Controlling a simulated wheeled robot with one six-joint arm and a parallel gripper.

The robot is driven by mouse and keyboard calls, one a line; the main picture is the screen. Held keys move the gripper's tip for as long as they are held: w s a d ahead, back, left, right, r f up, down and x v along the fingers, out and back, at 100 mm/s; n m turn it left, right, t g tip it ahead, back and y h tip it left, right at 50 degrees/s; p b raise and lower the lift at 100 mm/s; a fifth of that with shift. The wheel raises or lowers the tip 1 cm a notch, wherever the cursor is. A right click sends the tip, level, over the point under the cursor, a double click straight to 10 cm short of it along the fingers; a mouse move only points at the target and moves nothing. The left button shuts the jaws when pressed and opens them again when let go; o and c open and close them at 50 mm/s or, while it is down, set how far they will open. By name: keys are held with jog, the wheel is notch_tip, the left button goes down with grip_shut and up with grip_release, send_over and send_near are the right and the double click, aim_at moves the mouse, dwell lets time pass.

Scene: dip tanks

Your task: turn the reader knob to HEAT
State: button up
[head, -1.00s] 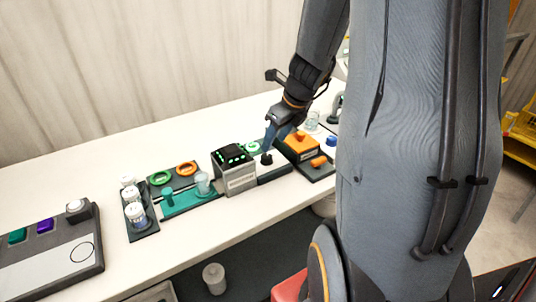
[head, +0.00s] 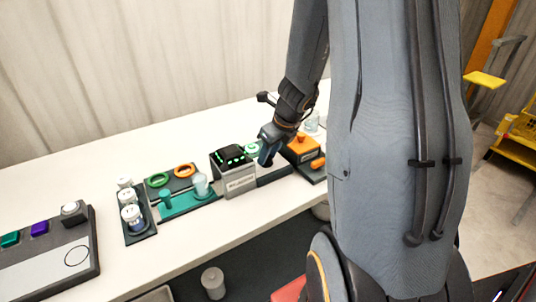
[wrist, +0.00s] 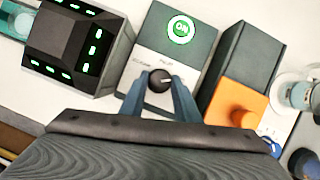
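The reader knob (wrist: 159,81) is a small round black knob with a pale pointer mark, on the pale face of a dark unit (wrist: 184,57). In the wrist view the mark points right and slightly up. Small print lies left of and above the knob, too small to read surely; I cannot make out HEAT. My gripper (wrist: 160,84) has its two blue fingers on either side of the knob. I cannot tell whether they touch it. In the head view my gripper (head: 267,158) is down at this unit and hides the knob.
A dark box with green lights (head: 233,170) stands close on the left. An orange block (head: 301,148) with a knob is close on the right. A round green lit button (wrist: 180,28) is beyond the knob. White-capped jars (head: 132,216) stand further left. The table front (head: 190,238) is clear.

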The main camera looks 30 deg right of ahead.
jog(key=c, duration=0.5)
jog(key=shift+o, duration=0.2)
jog(key=n+y+p, duration=0.1)
jog(key=n, duration=0.1)
jog(key=n+g+y+p, duration=0.1)
jog(key=n, duration=0.2)
jog(key=shift+w+d+n, duration=0.1)
jog(key=shift+d+n, duration=0.1)
jog(key=shift+n, duration=0.1)
jog(key=n+g, duration=0.1)
jog(key=n, duration=0.2)
jog(key=n+g+y+p, duration=0.1)
jog(key=n, duration=0.2)
jog(key=shift+w+d+p, duration=0.1)
jog(key=shift+w+p, duration=0.05)
jog(key=shift+p, duration=0.15)
jog(key=o, duration=1.1)
jog(key=shift+c, duration=0.2)
jog(key=shift+r, duration=0.1)
